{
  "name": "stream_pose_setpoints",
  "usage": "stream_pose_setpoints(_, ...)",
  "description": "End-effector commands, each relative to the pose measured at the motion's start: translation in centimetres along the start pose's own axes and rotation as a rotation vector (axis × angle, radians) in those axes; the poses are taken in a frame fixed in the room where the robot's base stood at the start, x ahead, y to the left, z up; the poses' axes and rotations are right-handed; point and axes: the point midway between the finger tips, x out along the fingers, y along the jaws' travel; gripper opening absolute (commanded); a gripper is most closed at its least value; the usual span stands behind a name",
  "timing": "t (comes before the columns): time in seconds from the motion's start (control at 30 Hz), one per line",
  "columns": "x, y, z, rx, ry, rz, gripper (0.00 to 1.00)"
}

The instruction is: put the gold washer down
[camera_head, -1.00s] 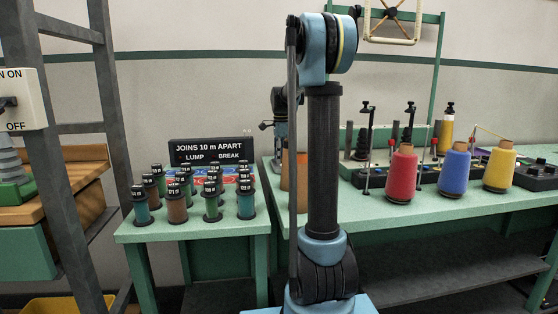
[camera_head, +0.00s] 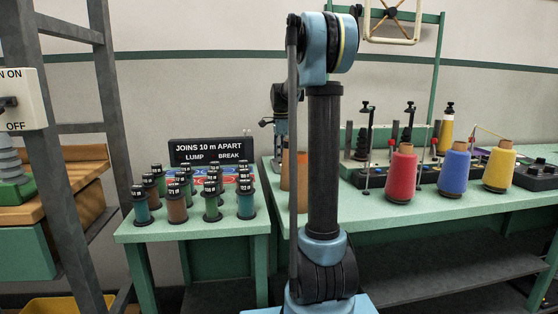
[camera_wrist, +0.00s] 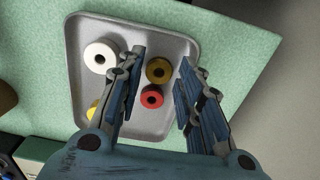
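In the wrist view a gold ring-shaped piece with a dark hole, seemingly the gold washer (camera_wrist: 158,70), lies on a grey tray (camera_wrist: 178,24). My gripper (camera_wrist: 162,60) is open, its two fingers spread wide on either side of the gold piece, with clear space between each finger and it. A red ring (camera_wrist: 152,97) lies just below the gold one. A white ring (camera_wrist: 101,55) lies at the upper left of the tray. A yellow piece (camera_wrist: 94,108) is partly hidden by the left finger. In the head view my arm hides the tray.
The tray stands on a green table (camera_wrist: 235,45), bare to its right. In the head view red (camera_head: 402,175), blue (camera_head: 454,171) and yellow (camera_head: 499,168) yarn cones stand on the right bench. Several labelled bobbins (camera_head: 176,205) stand on the left stand, before a dark sign (camera_head: 211,151).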

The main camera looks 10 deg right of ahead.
Motion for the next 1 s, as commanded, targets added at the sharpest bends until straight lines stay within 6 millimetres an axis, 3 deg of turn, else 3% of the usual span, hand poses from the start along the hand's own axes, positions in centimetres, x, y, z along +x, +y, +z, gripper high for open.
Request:
stream_pose_setpoints(0.3, -5.9, 0.0, 0.1, -0.001, 0.0, 0.0, 0.33)
stream_pose_setpoints(0.5, -8.8, 0.0, 0.1, -0.002, 0.0, 0.0, 0.33)
stream_pose_setpoints(0.7, -10.1, 0.0, 0.1, -0.002, 0.0, 0.0, 0.33)
stream_pose_setpoints(1.0, -10.3, 0.0, 0.2, -0.002, 0.0, 0.0, 0.33)
